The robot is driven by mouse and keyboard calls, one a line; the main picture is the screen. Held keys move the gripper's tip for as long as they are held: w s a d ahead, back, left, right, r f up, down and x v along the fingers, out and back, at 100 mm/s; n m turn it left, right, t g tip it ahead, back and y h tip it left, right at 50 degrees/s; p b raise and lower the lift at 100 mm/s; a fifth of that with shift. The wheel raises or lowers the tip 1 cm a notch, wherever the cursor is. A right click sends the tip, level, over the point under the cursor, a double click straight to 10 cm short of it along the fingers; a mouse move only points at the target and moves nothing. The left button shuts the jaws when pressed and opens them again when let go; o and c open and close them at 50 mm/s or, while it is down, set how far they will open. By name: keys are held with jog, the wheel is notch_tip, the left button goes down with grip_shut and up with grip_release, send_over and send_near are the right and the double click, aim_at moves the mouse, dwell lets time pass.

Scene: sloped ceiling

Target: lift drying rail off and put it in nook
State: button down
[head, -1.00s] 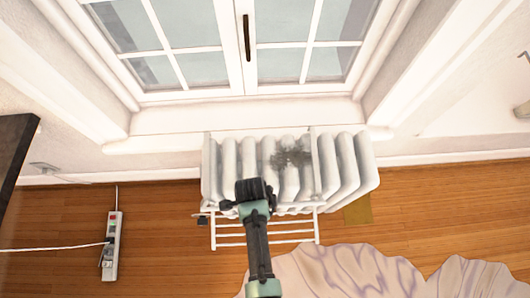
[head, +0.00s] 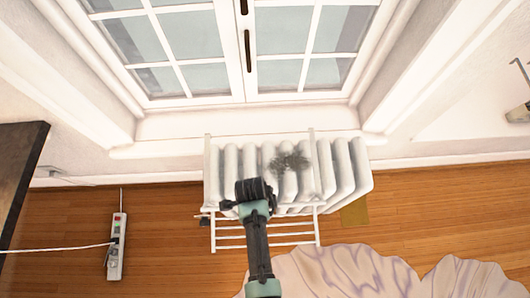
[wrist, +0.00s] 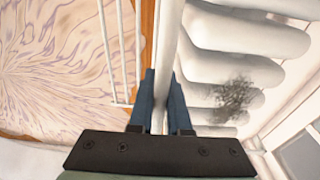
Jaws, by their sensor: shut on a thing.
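The drying rail (head: 317,228) is a white wire rack at the front of the white ribbed radiator (head: 347,175). Its two uprights rise a little above the radiator's top, and its lower bars stand out over the floor. My gripper (head: 254,192) is at the rail's near side in the head view, its fingertips hidden by the wrist. In the wrist view the blue fingers (wrist: 161,98) are shut on a white bar of the rail (wrist: 169,45), close beside the radiator ribs. I cannot make out a nook for certain.
A window with a sill (head: 250,124) is above the radiator. A power strip (head: 117,246) with a cable lies on the floor at left, near a dark furniture edge (head: 22,160). A pale patterned rug (head: 350,275) lies at front right. Wooden floor is bare between.

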jog(key=shift+r, duration=0.45)
jog(key=shift+w+r+g+p, duration=0.1)
jog(key=shift+r+g+p, duration=0.3)
jog(key=shift+p, duration=0.15)
dwell(0.4)
jog(key=s+p, duration=0.7)
jog(key=s, duration=0.7)
jog(key=shift+r, duration=0.45)
jog(key=shift+s, duration=0.2)
